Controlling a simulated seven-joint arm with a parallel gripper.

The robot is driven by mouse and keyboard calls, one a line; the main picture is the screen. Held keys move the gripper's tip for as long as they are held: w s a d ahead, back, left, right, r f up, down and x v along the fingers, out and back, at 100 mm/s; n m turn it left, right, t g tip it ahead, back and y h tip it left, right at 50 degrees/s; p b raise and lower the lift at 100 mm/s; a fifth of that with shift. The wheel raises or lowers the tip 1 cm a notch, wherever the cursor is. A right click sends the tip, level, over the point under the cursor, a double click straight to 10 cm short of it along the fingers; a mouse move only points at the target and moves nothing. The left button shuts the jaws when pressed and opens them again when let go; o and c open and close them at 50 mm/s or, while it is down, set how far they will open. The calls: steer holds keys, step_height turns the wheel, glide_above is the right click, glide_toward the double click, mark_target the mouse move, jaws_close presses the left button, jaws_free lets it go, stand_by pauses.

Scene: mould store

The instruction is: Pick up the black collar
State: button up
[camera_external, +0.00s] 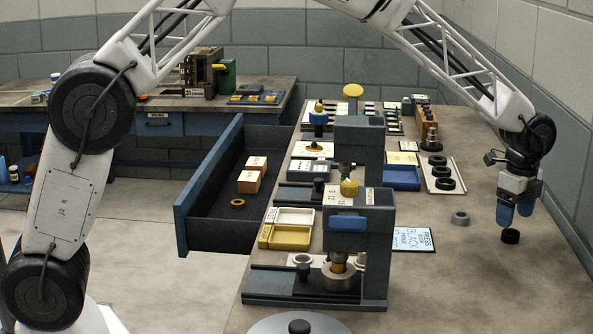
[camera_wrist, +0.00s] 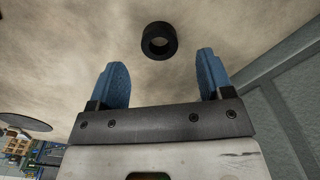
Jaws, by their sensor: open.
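A black collar (camera_external: 510,236), a short ring, lies flat on the bench top at the right. In the wrist view the black collar (camera_wrist: 159,41) shows beyond the fingertips, midway between the two fingers, with its hole visible. My gripper (camera_external: 515,222) points down just above the collar, its blue fingers apart and empty. In the wrist view my gripper (camera_wrist: 159,75) is open, and neither finger appears to touch the collar. Several other black rings (camera_external: 443,171) lie on a pale tray further back.
A grey ring (camera_external: 460,218) lies on the bench left of the collar. A wall (camera_external: 572,190) runs close on the right. The bench in front of the collar is clear.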

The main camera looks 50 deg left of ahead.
mark_target(511, 232)
steer(key=shift+f, duration=2.1)
steer(key=c, duration=1.1)
steer(key=shift+o, duration=0.2)
steer(key=shift+r, duration=0.7)
step_height(511, 232, up, 2)
steer(key=shift+r, duration=0.1)
steer(key=s+a, duration=0.2)
steer(key=s, duration=0.2)
steer(key=s+a+r, duration=0.1)
steer(key=s+a, duration=0.1)
steer(key=s, duration=0.3)
steer(key=s+a, duration=0.3)
steer(key=s, duration=0.2)
steer(key=shift+s+r, duration=0.2)
steer(key=shift+s, duration=0.05)
